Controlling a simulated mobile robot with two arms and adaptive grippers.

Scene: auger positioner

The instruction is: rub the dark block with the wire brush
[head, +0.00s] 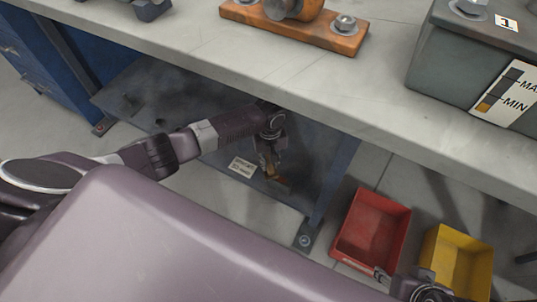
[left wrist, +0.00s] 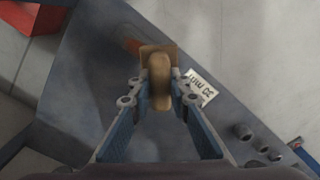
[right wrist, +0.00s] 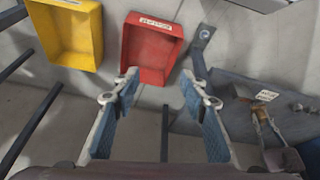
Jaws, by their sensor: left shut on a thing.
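My left gripper (head: 270,160) reaches under the workbench, just above the lower shelf, and is shut on the wire brush. In the left wrist view the wooden brush handle (left wrist: 160,90) sits between the fingertips, with a broad tan part beyond them; no bristles can be made out. A dark reddish-brown block (head: 279,183) shows just below the held brush. I cannot tell whether brush and block touch. My right gripper (right wrist: 160,82) is open and empty, above the floor near the bins.
A red bin (head: 347,247) and a yellow bin (head: 427,257) stand on the floor at right. The bench top (head: 300,95) overhangs the grey shelf (head: 150,88). A white label (head: 242,167) lies near the brush. A blue leg (head: 331,190) stands right of the left gripper.

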